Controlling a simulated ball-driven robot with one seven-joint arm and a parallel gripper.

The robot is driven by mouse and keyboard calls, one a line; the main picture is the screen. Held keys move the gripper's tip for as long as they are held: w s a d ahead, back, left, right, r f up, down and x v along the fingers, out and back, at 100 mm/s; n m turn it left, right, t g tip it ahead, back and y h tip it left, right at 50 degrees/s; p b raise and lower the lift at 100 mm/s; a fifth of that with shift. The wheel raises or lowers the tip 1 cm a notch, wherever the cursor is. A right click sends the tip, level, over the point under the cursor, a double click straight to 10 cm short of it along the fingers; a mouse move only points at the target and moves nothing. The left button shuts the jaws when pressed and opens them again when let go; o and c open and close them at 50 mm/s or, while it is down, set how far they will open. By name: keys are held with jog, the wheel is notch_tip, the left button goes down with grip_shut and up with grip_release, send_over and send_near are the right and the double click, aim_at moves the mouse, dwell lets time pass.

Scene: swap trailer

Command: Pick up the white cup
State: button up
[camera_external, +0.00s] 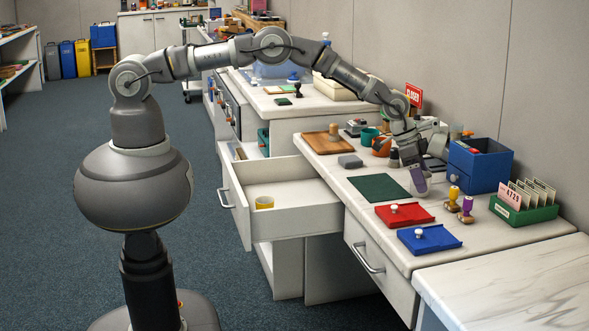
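My gripper (417,178) points down above the counter, near the right edge of a dark green mat (380,187). A small pale shape (420,188) shows at its fingertips; I cannot tell whether it is a white cup or part of the gripper. No white cup is clearly visible elsewhere. The finger opening is too small and covered to read.
A red tray (404,215) and a blue tray (429,239) lie in front of my gripper. Stamps (466,209), a blue box (480,165) and a green card holder (524,211) stand to its right. A wooden board (327,143) lies behind. The drawer juts out at left.

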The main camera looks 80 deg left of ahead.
jog(key=shift+c, duration=0.8)
jog(key=shift+r, duration=0.15)
